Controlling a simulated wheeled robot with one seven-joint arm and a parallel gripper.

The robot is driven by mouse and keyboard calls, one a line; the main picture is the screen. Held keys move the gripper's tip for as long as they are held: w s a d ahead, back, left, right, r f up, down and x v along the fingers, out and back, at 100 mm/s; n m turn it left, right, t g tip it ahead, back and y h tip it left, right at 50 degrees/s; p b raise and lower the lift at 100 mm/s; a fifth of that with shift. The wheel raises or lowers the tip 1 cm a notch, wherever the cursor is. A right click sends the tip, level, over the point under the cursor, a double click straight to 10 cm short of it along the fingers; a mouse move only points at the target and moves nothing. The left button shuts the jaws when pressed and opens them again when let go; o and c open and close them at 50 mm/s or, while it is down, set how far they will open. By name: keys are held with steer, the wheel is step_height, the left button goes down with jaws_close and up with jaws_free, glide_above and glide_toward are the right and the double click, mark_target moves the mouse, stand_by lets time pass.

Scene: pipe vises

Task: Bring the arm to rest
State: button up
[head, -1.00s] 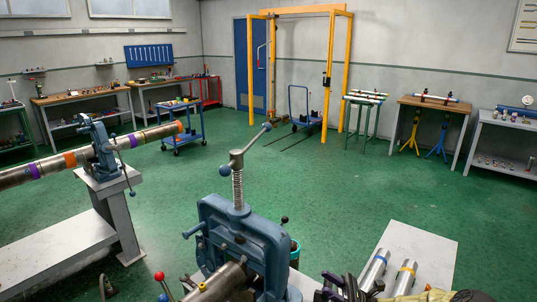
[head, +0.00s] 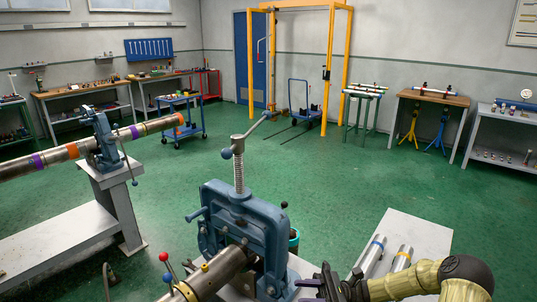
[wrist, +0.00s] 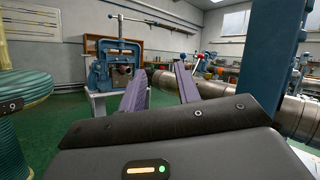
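My gripper (head: 308,285) shows at the bottom edge of the head view, just right of the near blue vise (head: 242,232). In the wrist view the two purple fingers of my gripper (wrist: 160,72) stand apart with nothing held between them. My arm's olive sleeve (head: 415,279) and dark joint reach in from the lower right of the head view. The near vise stands around a steel pipe (head: 215,270) with a yellow mark. In the wrist view a steel pipe (wrist: 213,88) lies behind and right of the fingers.
Two short pipes (head: 402,258) lie on a pale bench top (head: 425,235) beside my arm. A second blue vise (head: 105,140) carries a banded pipe (head: 60,157) at left. A blue cart (head: 182,118) stands farther back. The green floor (head: 300,180) between is open.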

steer(key=s+f+n+h+b, duration=0.5)
steer(key=s+f+n+h, duration=0.3)
steer(key=s+h, duration=0.65)
steer(key=w+d+r+n+t+h+b, duration=0.2)
steer(key=d+n+t+h+b, duration=0.2)
steer(key=d+t+h, duration=0.3)
step_height(320, 180, up, 12)
steer(key=a+t+p, duration=0.1)
steer(key=p, duration=1.1)
steer(key=shift+s+a+r+p, duration=0.2)
steer(key=shift+s+r+p, duration=0.1)
steer(key=shift+p, duration=0.1)
steer(key=shift+h, duration=0.25)
